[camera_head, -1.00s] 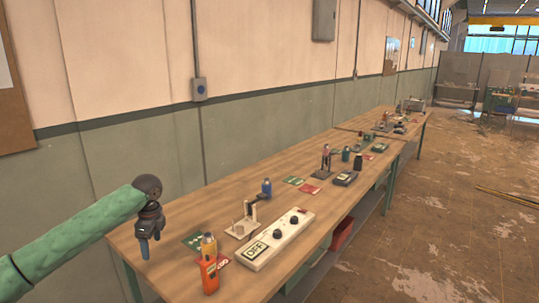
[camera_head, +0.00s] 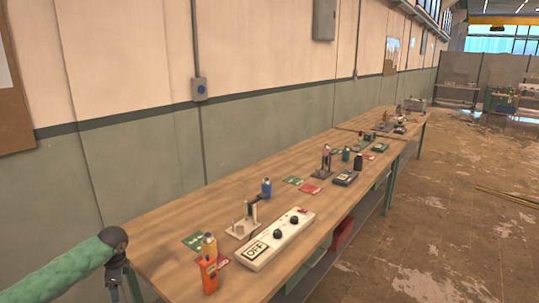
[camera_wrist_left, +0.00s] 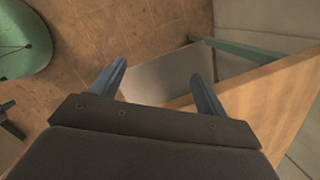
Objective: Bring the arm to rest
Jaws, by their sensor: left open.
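My left arm, in a green sleeve, comes in from the lower left of the head view. Its gripper (camera_head: 124,292) hangs down beside the near left end of the wooden workbench (camera_head: 165,262), partly cut off by the lower picture edge. In the left wrist view the gripper (camera_wrist_left: 158,80) has its two blue-grey fingers spread apart with nothing between them. The bench's wooden edge (camera_wrist_left: 262,95) shows just to the right of the fingers, and the floor lies below. My right gripper is not in view.
More devices stand farther along. A green bench leg (camera_wrist_left: 235,52) is near the gripper. Floor on the right is open.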

